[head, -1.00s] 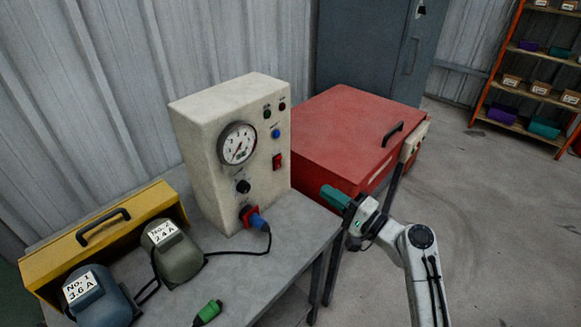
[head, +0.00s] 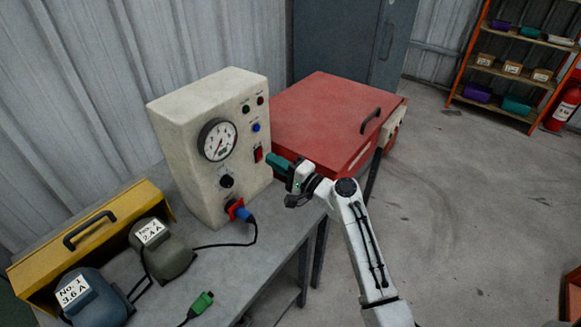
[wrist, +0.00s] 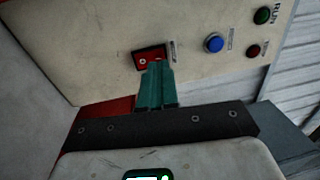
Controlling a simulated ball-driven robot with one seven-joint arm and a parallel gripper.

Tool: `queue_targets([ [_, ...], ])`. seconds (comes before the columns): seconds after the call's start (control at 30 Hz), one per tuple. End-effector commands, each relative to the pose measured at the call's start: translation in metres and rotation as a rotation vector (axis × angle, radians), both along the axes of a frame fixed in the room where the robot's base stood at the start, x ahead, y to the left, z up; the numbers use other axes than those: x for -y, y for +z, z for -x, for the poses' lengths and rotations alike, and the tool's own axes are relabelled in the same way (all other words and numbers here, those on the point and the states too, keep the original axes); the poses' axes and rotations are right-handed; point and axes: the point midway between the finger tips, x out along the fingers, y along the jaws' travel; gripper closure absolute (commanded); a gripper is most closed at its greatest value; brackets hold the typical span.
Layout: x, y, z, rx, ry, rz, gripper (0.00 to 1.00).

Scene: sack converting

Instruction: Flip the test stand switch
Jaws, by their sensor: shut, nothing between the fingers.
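The test stand (head: 190,130) is a cream box on the grey bench, with a round gauge, a black knob, small lamps and buttons on its front. Its red rocker switch (head: 258,154) sits on the right of the front panel; in the wrist view the switch (wrist: 148,57) shows partly behind the fingertips. My gripper (head: 270,159) has teal fingers, shut and empty, with the tips right at the switch. In the wrist view my gripper (wrist: 156,66) overlaps the switch's lower edge; I cannot tell whether it touches. A blue plug (head: 243,214) is in the socket low on the panel.
A red chest (head: 325,110) with a black handle stands close behind my gripper. Two motors, one blue (head: 95,298) and one grey-green (head: 160,250), sit before a yellow box (head: 95,235). A loose green connector (head: 201,304) lies at the bench front. Floor at right is clear.

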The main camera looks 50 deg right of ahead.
Motion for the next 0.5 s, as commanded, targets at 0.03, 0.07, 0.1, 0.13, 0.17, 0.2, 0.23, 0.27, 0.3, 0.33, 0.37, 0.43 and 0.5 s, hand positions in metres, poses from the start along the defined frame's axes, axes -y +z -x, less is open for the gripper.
queue_targets([
  [0.03,-0.001,0.003,-0.007,0.0,0.002,0.0,1.0],
  [0.07,-0.001,0.003,-0.01,0.0,0.002,0.0,1.0],
  [0.1,-0.001,0.003,-0.013,0.0,0.002,0.0,1.0],
  [0.13,-0.001,0.003,-0.016,0.0,0.001,0.0,1.0],
  [0.17,-0.001,0.003,-0.017,0.0,0.001,0.0,1.0],
  [0.2,-0.001,0.003,-0.019,0.0,0.0,0.0,1.0],
  [0.23,-0.001,0.003,-0.02,0.0,0.0,0.0,1.0],
  [0.27,-0.001,0.003,-0.021,0.0,0.0,0.0,1.0],
  [0.3,-0.001,0.003,-0.021,0.0,0.0,0.0,1.0],
  [0.33,-0.001,0.003,-0.022,0.0,0.0,0.0,1.0],
  [0.37,-0.001,0.002,-0.022,0.0,0.0,0.0,1.0],
  [0.43,-0.001,0.002,-0.022,0.0,0.0,0.0,1.0],
  [0.5,-0.001,0.002,-0.021,0.0,0.0,0.0,1.0],
])
